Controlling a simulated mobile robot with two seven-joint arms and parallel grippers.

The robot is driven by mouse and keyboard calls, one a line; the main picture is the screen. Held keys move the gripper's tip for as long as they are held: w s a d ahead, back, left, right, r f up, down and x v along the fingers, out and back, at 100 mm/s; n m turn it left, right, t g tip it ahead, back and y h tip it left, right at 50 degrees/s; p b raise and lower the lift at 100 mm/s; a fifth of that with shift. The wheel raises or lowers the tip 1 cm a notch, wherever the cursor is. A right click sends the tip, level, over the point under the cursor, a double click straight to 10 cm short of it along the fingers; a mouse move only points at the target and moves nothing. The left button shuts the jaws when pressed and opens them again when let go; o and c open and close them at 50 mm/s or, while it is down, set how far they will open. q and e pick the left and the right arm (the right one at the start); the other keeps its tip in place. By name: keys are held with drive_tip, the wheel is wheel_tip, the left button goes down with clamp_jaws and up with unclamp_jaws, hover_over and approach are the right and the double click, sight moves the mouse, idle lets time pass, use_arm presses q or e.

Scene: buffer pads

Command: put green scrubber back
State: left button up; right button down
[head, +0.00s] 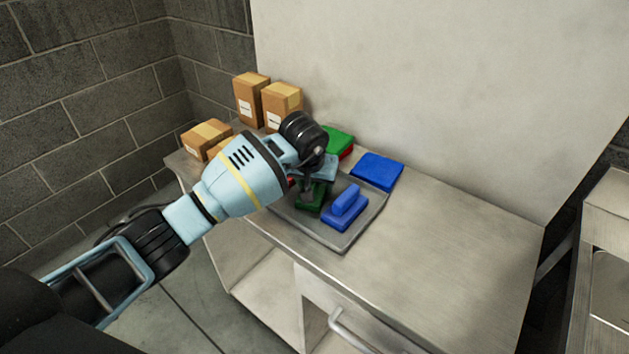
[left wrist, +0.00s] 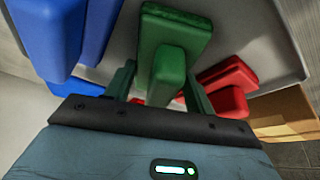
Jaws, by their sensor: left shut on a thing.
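The green scrubber (head: 311,197) is in the grey tray (head: 341,240), between the blue scrubber and the tray's left part. My left gripper (head: 309,188) comes down over it from the left and is shut on its handle. In the left wrist view the green scrubber (left wrist: 172,50) stands between the two fingers (left wrist: 163,85). I cannot tell whether its base touches the tray. My right gripper is not in view.
A blue scrubber (head: 346,206) sits in the tray close to the right of the green one. A red scrubber (left wrist: 226,86) is on the other side. Behind the tray lie a blue pad (head: 377,171) and a green pad (head: 340,138) over red. Cardboard boxes (head: 251,96) stand at the back left.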

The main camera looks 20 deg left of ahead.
use_arm(q)
drive_tip(key=shift+f, duration=0.1)
drive_tip(key=o, duration=1)
drive_tip(key=shift+c, duration=0.2)
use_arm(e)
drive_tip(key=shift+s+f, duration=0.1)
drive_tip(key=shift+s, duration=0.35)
use_arm(q)
drive_tip(key=shift+r, duration=0.3)
drive_tip(key=p+v, duration=0.1)
drive_tip(key=v, duration=0.9)
drive_tip(key=shift+s, duration=0.1)
drive_tip(key=shift+v, duration=0.85)
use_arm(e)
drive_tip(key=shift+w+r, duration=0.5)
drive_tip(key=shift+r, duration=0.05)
